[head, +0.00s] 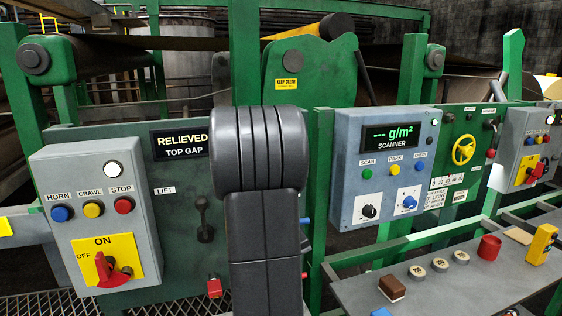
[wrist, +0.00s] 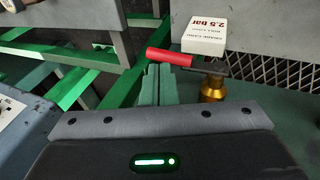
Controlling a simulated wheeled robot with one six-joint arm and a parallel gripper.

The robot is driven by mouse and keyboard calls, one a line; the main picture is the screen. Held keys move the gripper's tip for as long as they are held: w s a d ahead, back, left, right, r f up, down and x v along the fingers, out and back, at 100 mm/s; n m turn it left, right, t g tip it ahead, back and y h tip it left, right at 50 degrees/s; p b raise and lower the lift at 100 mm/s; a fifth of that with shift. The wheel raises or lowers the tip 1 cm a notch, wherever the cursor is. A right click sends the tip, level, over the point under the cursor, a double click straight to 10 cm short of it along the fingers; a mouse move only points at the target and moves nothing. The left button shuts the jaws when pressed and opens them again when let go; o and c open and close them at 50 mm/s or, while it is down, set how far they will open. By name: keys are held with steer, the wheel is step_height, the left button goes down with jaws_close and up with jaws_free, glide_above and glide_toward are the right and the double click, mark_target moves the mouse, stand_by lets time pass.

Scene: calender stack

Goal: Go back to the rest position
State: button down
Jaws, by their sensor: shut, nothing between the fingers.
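In the wrist view my gripper (wrist: 160,80) points away from the camera. Its two grey-green fingers lie side by side, shut and empty. Just beyond the fingertips, in the picture, is a red lever handle (wrist: 168,58) joined to a brass valve (wrist: 213,88). I cannot tell whether the fingertips touch the handle. In the head view my dark arm stands upright in the middle and hides part of the machine; my gripper does not show there.
A white card reading 2.5 bar (wrist: 205,36) is above the valve, by a mesh panel (wrist: 265,80). The head view shows a left control box (head: 135,160), a scanner box (head: 345,180) and a grey bench (head: 445,295) with small objects. Green frame posts stand around.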

steer(key=shift+x, duration=1.45)
